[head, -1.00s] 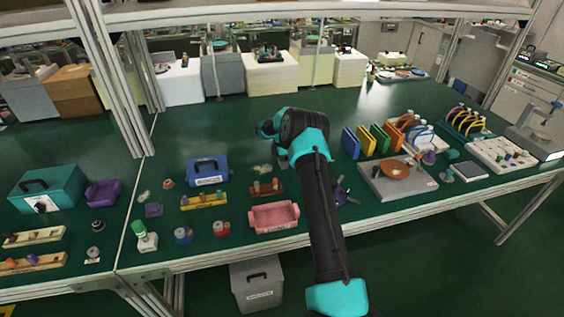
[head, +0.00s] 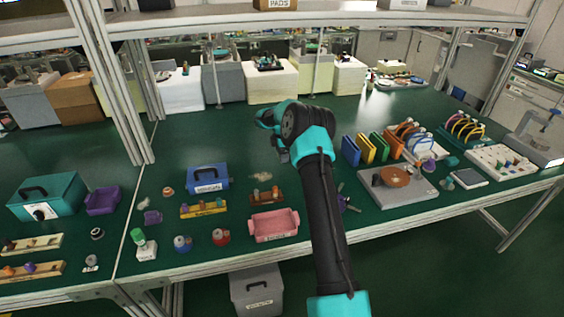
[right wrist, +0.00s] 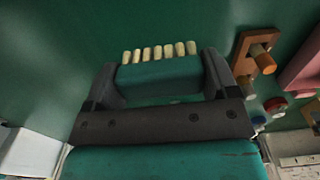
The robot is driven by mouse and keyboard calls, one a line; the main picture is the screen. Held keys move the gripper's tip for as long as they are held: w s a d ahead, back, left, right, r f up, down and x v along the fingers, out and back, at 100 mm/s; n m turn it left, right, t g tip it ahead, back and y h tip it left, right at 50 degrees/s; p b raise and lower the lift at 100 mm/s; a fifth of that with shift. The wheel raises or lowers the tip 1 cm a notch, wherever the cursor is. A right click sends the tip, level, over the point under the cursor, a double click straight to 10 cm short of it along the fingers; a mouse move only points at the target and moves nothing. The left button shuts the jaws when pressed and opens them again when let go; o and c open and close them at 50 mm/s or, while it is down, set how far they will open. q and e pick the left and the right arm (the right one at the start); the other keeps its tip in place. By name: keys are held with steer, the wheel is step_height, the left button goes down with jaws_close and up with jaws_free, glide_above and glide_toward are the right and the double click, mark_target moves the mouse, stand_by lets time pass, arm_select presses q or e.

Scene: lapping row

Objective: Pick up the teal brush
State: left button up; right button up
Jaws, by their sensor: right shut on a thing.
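The teal brush (right wrist: 160,75), a teal block with a row of short cream bristle tufts, sits between the fingers of my right gripper (right wrist: 158,80) in the right wrist view. The fingers are shut on its two ends, and the tufts point away from the palm. In the head view my right gripper (head: 272,122) is above the middle of the green table, and I cannot clearly tell the brush from the teal parts of the arm there. My left gripper is not in view.
To the right stand upright coloured plates (head: 366,149) and a grey machine plate (head: 398,190). The table behind the gripper is mostly clear.

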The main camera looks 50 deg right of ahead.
steer(key=shift+r, duration=0.9)
